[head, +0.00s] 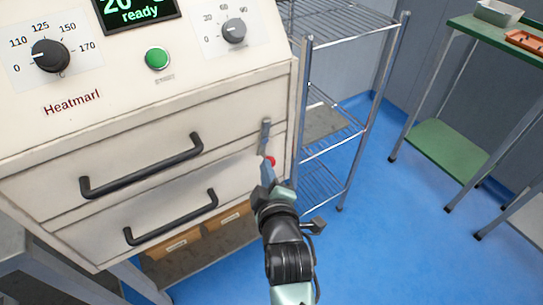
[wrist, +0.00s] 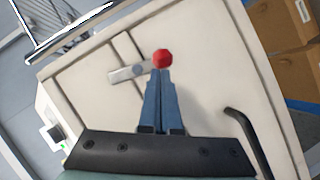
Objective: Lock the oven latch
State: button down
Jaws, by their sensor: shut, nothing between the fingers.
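The oven (head: 160,110) stands at the left of the head view, with two front panels, each with a black handle. Its latch is a grey bar (head: 266,134) near the right edge of the front, running roughly up and down, with a red knob (head: 271,161) at its lower end. In the wrist view the bar (wrist: 124,74) lies left of the red knob (wrist: 163,58). My gripper (head: 267,172) is shut and empty. Its fingertips (wrist: 161,73) are right at the knob and overlap its lower edge in the wrist view; I cannot tell whether they touch.
A wire shelf rack (head: 330,150) stands just right of the oven. A green table (head: 505,37) with a grey tray and an orange tray is at the far right. Cardboard boxes (head: 175,247) sit under the oven. Blue floor (head: 390,240) is open at the lower right.

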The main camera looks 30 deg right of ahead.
jog(key=shift+d+f+n+b, duration=0.15)
jog(key=shift+f+n+b, duration=0.15)
jog(key=shift+n, duration=0.2)
dwell(0.3)
jog(key=shift+r, duration=0.1)
